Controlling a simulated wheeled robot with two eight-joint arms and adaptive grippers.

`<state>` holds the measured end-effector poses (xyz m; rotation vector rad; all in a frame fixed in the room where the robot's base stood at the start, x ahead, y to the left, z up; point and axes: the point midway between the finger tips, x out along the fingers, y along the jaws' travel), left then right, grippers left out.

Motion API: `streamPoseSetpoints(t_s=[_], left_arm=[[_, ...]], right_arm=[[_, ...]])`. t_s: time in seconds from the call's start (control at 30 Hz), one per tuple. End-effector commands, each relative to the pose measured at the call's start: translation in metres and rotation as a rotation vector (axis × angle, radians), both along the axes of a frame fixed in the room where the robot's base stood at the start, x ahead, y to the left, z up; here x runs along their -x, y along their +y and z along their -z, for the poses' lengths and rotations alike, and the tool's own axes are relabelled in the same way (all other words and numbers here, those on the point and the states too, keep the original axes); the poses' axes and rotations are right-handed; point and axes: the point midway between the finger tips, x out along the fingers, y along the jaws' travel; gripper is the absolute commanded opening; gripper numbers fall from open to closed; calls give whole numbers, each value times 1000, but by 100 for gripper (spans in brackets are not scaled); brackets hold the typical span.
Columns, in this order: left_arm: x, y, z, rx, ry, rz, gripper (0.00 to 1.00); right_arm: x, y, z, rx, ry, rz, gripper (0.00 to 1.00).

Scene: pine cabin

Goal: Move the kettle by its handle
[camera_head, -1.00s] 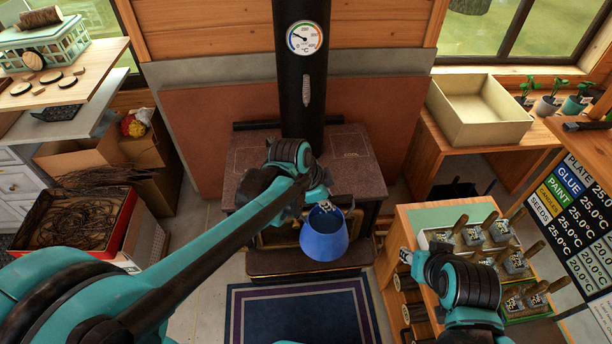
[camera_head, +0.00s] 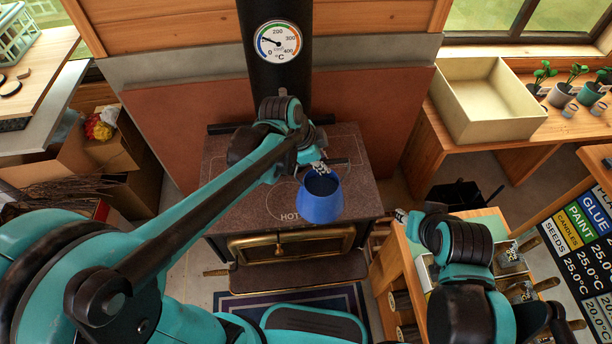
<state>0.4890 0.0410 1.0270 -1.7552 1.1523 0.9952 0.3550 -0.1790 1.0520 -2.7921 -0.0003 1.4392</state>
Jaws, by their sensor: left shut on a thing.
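The blue kettle (camera_head: 321,201) appears in front of and over the right part of the dark stove top (camera_head: 228,196). I cannot tell whether its base touches the stove. My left gripper (camera_head: 319,170) is shut at the kettle's top rim, where the handle is; the handle itself is mostly hidden by the gripper. The kettle hangs upright and its dark open top shows. My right gripper (camera_head: 401,215) is at the left edge of the wooden tool shelf, away from the kettle; its fingers are too small to judge.
The black stove pipe (camera_head: 270,85) with a dial gauge (camera_head: 278,42) rises behind the stove. An open cream box (camera_head: 485,103) stands on the right bench. A wooden shelf (camera_head: 398,262) with several tools stands at right. A dark rug (camera_head: 340,297) lies in front.

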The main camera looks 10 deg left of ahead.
Motion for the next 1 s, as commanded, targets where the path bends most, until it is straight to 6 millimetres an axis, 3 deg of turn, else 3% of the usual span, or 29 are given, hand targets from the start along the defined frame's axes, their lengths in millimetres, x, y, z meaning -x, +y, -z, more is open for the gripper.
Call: streamPoseSetpoints(t_s=[0.3,0.5,0.77,1.0], left_arm=[[-11,63,41,1,-1,-8,0],[-15,94,59,1,-1,-5,0],[-17,105,67,1,-1,-1,0],[-17,105,97,1,-2,-1,0]], right_arm=[[0,0,25,0,0,0,37],[0,0,35,0,0,0,37],[0,0,39,0,0,0,37],[0,0,55,0,0,0,37]])
